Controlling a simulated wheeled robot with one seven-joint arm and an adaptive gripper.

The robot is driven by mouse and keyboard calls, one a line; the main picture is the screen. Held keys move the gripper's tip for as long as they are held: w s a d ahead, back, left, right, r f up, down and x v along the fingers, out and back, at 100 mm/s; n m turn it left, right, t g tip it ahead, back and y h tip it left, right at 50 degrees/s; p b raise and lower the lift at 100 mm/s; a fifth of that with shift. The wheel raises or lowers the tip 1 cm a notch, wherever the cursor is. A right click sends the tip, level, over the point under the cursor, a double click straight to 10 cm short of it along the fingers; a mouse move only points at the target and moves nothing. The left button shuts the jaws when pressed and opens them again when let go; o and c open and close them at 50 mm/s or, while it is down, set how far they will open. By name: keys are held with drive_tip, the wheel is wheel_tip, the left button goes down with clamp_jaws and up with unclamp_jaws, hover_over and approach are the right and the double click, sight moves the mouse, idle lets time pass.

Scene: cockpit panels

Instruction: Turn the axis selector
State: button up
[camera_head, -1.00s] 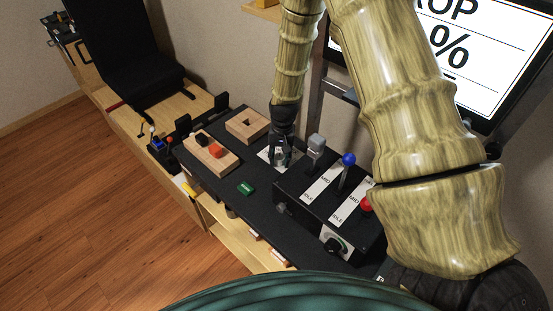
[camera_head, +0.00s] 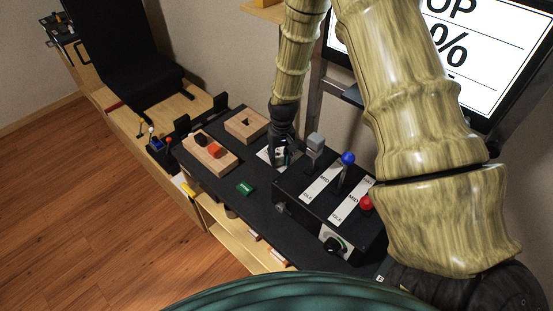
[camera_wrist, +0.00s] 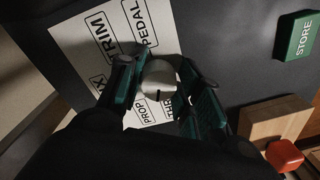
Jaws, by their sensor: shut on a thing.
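The axis selector is a pale round knob with a dark pointer mark (camera_wrist: 159,80), seen in the wrist view on a white label plate (camera_wrist: 85,32). The label carries words such as TRIM, PEDAL and PROP; some are partly hidden by my fingers. My gripper (camera_wrist: 158,98) has its two green-padded fingers on either side of the knob, shut on it. In the head view my gripper (camera_head: 281,154) is down at the white plate (camera_head: 264,155), and its fingers hide the knob there.
The lever box (camera_head: 290,190) with grey, blue (camera_head: 348,158) and red (camera_head: 366,202) handles stands close to the right of my gripper. A screen (camera_head: 490,50) is behind.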

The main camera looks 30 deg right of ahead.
sight(281, 157)
drive_tip(key=shift+d, duration=0.15)
drive_tip(key=o, duration=1)
drive_tip(key=shift+o, duration=0.2)
wheel_tip(281, 157, up, 12)
drive_tip(key=shift+d, duration=0.2)
